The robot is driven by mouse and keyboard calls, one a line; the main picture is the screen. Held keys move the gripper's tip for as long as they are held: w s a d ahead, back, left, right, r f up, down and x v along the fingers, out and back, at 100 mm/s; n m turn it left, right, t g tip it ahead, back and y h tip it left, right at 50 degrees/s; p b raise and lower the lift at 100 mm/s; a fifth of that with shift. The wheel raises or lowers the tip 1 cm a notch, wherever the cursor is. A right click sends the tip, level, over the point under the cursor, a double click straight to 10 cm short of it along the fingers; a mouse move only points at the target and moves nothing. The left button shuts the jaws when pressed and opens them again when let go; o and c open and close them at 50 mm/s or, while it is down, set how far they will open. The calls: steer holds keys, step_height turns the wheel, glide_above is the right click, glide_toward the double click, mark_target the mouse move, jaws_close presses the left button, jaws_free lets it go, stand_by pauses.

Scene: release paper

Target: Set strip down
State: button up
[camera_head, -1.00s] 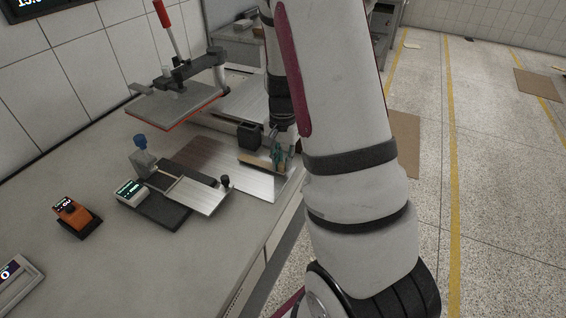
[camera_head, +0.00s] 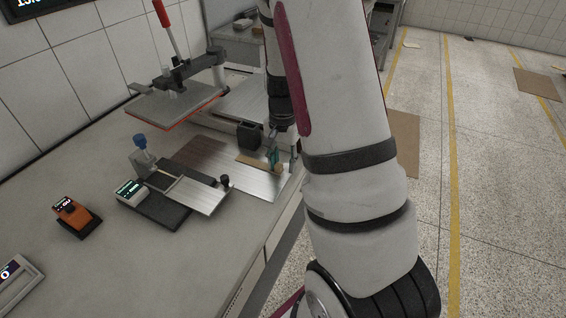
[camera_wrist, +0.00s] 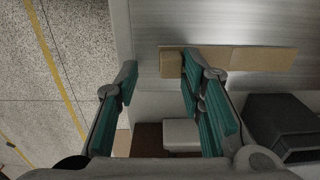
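The strip (camera_head: 255,161) is a narrow tan piece lying on the shiny metal plate (camera_head: 222,158) in the head view. In the wrist view the strip (camera_wrist: 262,59) lies across the metal plate (camera_wrist: 225,25) in the upper right. My gripper (camera_head: 283,158) is at the right end of the strip, low by the plate's edge.
A dark open box (camera_head: 249,134) stands behind the strip. A press with a red handle (camera_head: 170,30), a blue-capped bottle (camera_head: 144,160) and a black device with a sliding plate (camera_head: 160,201) are to the left.

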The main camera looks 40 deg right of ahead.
step_height(320, 180, up, 11)
steer(key=s+a+r+n+t, duration=0.2)
steer(key=s+a+r+n, duration=0.35)
steer(key=a+r, duration=0.55)
steer(key=s+a+r+n+t, duration=0.2)
steer(key=s+a+n, duration=0.6)
steer(key=s, duration=0.4)
steer(key=shift+s+a+r, duration=0.35)
steer(key=shift+a+r, duration=0.15)
steer(key=shift+a, duration=0.3)
steer(key=shift+p, duration=0.3)
